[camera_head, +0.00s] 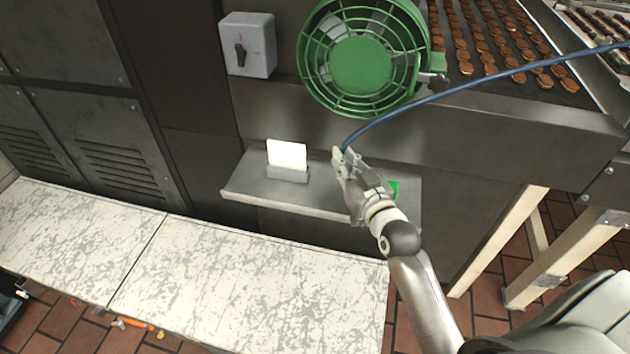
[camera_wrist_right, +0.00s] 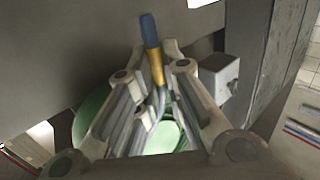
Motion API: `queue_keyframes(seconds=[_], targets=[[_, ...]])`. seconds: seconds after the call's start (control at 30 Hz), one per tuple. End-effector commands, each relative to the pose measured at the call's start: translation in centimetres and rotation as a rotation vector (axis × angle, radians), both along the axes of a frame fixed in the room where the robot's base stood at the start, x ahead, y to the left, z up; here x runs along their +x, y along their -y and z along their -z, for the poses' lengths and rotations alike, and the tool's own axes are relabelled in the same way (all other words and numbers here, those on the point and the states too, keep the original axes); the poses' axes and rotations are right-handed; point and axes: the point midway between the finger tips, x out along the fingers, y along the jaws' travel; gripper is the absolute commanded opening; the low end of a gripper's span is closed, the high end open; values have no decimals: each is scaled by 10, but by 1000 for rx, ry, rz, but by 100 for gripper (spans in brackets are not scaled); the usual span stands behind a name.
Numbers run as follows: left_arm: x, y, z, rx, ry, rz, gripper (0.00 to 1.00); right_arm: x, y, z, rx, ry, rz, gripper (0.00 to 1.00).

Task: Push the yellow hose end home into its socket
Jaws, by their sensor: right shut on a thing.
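A blue hose (camera_head: 470,88) runs from the upper right down to my right gripper (camera_head: 346,158), which is above the grey shelf. In the right wrist view the hose (camera_wrist_right: 149,30) has a yellow end (camera_wrist_right: 156,68) between the fingers of the right gripper (camera_wrist_right: 157,96). The gripper is shut on this yellow end, and the fingers hide part of it. In the head view the yellow end is hidden by the gripper. I cannot make out the socket in either view. My left gripper is not in view.
A green caged fan (camera_head: 362,62) is mounted just above the gripper. A grey switch box (camera_head: 248,46) is to its left. The shelf (camera_head: 245,190) bears a white card in a holder (camera_head: 288,160) and a partly hidden green thing (camera_head: 393,188). A white-topped counter (camera_head: 250,290) is in front, clear.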

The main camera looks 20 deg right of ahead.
Motion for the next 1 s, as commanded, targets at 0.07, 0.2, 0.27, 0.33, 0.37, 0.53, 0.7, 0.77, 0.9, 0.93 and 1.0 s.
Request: queue_keyframes(seconds=[0.07, 0.2, 0.27, 0.33, 0.37, 0.53, 0.7, 0.77, 0.9, 0.93, 1.0], targets=[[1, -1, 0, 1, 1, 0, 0, 18, -13, 8, 5, 1, 1, 1], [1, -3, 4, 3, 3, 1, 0, 38, -29, 36, 2, -2, 0, 1], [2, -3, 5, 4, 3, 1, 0, 45, -34, 46, 0, -2, -1, 1], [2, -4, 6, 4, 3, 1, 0, 52, -40, 55, 0, 0, -1, 1], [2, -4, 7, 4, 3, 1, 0, 54, -41, 59, -1, -1, -1, 1], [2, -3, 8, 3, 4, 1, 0, 60, -46, 68, -1, 1, 0, 0], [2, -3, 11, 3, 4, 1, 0, 64, -49, 91, -3, -3, -1, 0], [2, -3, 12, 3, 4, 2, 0, 64, -48, 98, -4, -2, 0, 1], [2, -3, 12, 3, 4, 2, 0, 64, -48, 104, -2, 1, 1, 0], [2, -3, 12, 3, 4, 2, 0, 64, -48, 104, -2, 1, 1, 0], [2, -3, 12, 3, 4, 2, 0, 64, -48, 104, -2, 1, 1, 0]])
